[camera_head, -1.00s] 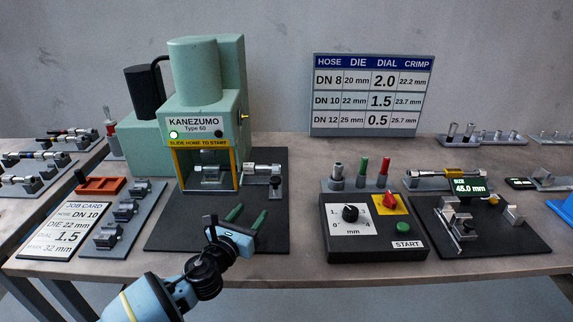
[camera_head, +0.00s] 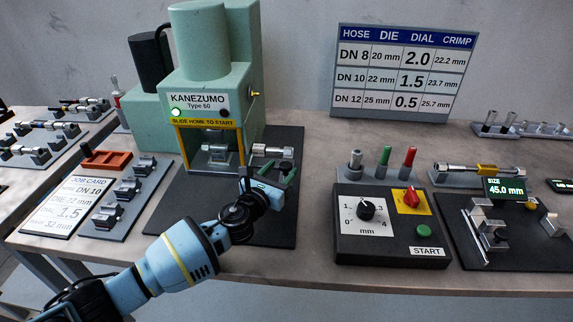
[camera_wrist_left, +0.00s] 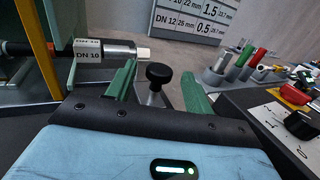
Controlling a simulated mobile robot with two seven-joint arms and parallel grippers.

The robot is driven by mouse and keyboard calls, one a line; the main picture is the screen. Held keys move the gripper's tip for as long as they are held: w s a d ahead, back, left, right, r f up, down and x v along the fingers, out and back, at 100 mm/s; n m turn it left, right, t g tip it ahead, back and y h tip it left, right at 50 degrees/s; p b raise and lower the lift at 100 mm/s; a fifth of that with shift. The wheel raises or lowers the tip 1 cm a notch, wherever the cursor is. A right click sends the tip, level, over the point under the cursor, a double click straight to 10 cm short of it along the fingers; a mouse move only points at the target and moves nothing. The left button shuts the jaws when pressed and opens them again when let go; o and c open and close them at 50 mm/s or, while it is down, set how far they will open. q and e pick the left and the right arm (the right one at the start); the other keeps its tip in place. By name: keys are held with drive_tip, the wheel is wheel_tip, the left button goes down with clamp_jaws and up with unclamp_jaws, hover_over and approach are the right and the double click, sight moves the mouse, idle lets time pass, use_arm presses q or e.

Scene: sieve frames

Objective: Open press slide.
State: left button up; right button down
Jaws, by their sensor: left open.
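The green Kanezumo press (camera_head: 200,100) stands at the back left on a black mat (camera_head: 262,225), with a yellow-framed opening and a "SLIDE HOME TO START" strip. A silver fitting (camera_head: 270,150) sticks out at the right of the opening; the left wrist view shows it on a hose tagged DN 10 (camera_wrist_left: 88,55). The slide's black knob (camera_wrist_left: 159,73) stands on a metal post just right of the fitting. My left gripper (camera_head: 279,174) is open, its green fingers on either side of the knob. Contact with the knob cannot be told. My right gripper is not in view.
A control box (camera_head: 390,225) with dial, red switch and green START button sits right of the mat. Dies lie on a grey rack (camera_head: 118,210) beside the job card (camera_head: 68,205) at left. Colored pegs (camera_head: 383,160) stand behind the box.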

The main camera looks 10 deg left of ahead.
sight(283, 169)
use_arm(q)
drive_tip(key=x, duration=0.3)
drive_tip(key=shift+f, duration=0.15)
drive_tip(key=shift+w+d, duration=0.1)
drive_tip(key=shift+w, duration=0.1)
clamp_jaws()
